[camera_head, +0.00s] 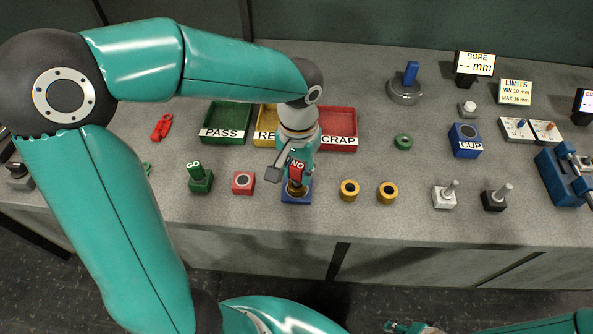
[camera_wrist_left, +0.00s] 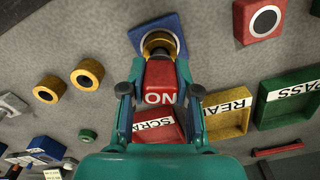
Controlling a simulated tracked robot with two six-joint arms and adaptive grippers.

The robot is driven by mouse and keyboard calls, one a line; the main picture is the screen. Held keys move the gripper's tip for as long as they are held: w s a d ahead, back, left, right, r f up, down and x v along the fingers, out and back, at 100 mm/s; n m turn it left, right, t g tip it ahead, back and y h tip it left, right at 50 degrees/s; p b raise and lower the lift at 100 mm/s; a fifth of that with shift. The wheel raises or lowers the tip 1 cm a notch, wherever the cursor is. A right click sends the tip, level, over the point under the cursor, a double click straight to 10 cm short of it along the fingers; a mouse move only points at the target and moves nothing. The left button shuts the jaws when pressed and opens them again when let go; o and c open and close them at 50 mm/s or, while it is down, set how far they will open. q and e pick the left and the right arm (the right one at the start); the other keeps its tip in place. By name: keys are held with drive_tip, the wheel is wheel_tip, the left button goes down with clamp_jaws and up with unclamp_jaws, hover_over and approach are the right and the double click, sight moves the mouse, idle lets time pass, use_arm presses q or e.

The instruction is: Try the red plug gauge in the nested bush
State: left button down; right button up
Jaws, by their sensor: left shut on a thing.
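The red plug gauge (camera_head: 297,167), marked NO, is held upright in my left gripper (camera_head: 290,173). In the left wrist view, the gripper's two fingers (camera_wrist_left: 160,92) are shut on the sides of the red gauge (camera_wrist_left: 160,76). The brass-coloured bush (camera_head: 297,188) sits in a blue nest block (camera_head: 289,198), directly below the gauge. The bush (camera_wrist_left: 157,39) and blue nest (camera_wrist_left: 174,28) also show at the top of the left wrist view. The gauge's lower end is hidden, so I cannot tell how far it is in the bush. My right gripper (camera_head: 405,328) is partly cut off at the bottom edge.
A red block (camera_head: 243,183) and a green gauge in its stand (camera_head: 200,183) are left of the nest. Two yellow bushes (camera_head: 349,190) (camera_head: 388,193) stand to its right. The PASS tray (camera_head: 227,118) and SCRAP tray (camera_head: 340,120) lie behind. A blue CUP block (camera_head: 465,140) is farther right.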

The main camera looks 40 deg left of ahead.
sight(298, 164)
use_arm(q)
drive_tip(key=shift+r+p, duration=1.6)
drive_tip(key=shift+r, duration=0.5)
